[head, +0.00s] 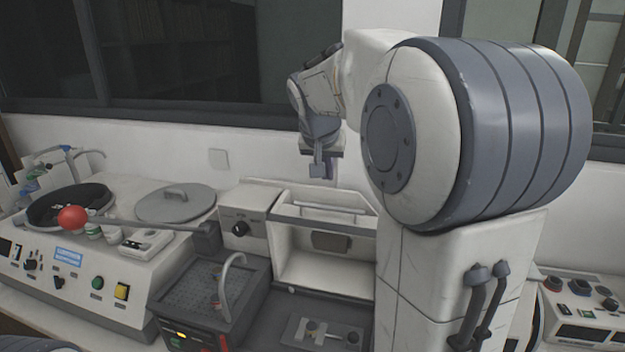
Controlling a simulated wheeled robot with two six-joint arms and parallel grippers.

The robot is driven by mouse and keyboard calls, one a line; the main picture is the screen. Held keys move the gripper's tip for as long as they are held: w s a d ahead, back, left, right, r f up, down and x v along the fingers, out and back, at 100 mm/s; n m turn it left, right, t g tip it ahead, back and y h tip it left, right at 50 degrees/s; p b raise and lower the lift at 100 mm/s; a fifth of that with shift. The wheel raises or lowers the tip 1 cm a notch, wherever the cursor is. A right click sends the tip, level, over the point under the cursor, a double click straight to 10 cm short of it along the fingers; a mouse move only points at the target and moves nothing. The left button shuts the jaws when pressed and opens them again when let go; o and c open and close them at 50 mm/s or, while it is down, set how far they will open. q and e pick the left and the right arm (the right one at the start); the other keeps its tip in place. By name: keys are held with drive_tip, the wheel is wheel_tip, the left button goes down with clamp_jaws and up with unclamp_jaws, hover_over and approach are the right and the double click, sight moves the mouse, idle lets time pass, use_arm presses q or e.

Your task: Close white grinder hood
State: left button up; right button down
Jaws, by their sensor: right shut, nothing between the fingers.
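A white machine (258,203) with a black knob stands at the middle of the bench. Its white boxy chamber, which looks like the hooded part, is open towards me, and I see a dark block on its inner back wall. Which panel is the hood is not clear, and my right arm hides the chamber's right side. My right gripper (322,168) is shut and empty. It points down above the back of the chamber, apart from it. My left gripper is not in view.
On the left, a panelled machine (97,301) has a round dark bowl, a grey lid (175,203) and a red ball-ended lever (73,218). Another control box (585,310) is at right.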

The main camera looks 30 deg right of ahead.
drive_tip(key=d+r, duration=0.1)
drive_tip(key=d, duration=0.1)
drive_tip(key=p, duration=0.3)
hover_over(335, 219)
drive_tip(key=w+d, duration=0.3)
drive_tip(key=shift+m, duration=0.4)
drive_tip(key=f, duration=0.8)
drive_tip(key=shift+s+d+f, duration=0.1)
drive_tip(key=shift+s, duration=0.1)
drive_tip(key=shift+s+a+f+p, duration=0.2)
drive_tip(key=shift+s+a+p, duration=0.15)
drive_tip(key=shift+s+a, duration=0.65)
drive_tip(key=shift+s+a+f, duration=0.25)
drive_tip(key=shift+a, duration=0.3)
